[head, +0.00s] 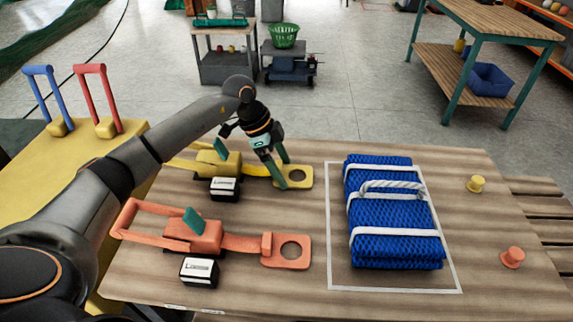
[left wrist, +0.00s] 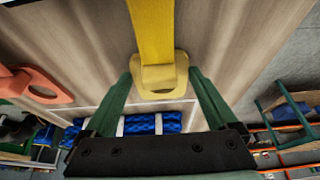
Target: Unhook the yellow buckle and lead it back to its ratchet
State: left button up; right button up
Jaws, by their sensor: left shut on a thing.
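The yellow buckle (head: 301,178) is a flat plate with a round hole, at the end of a short yellow strap (head: 256,170). The strap runs left to the yellow ratchet (head: 222,164), behind a small white-labelled black block. My left gripper (head: 283,176) is shut on the buckle, low over the table. In the left wrist view the buckle (left wrist: 158,90) lies between the two green fingers, with the strap (left wrist: 153,30) running away from it. The yellow peg (head: 476,184) stands bare at the table's right side. My right gripper is not in view.
A blue net bundle (head: 385,235) with white bands and a rope handle lies inside a white outline, right of the buckle. The orange ratchet (head: 193,232) and its orange buckle (head: 300,253) lie nearer. An orange peg (head: 512,257) stands front right.

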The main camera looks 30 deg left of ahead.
pick_arm(q)
jog(key=o, duration=1.2)
jog(key=shift+a, duration=0.1)
jog(key=shift+c, duration=0.2)
jog(key=p+v, duration=0.1)
jog(key=v, duration=1.1)
jog(key=shift+r+p, duration=0.2)
jog(key=shift+p, duration=0.15)
jog(key=shift+s+a, duration=0.15)
jog(key=shift+s, duration=0.1)
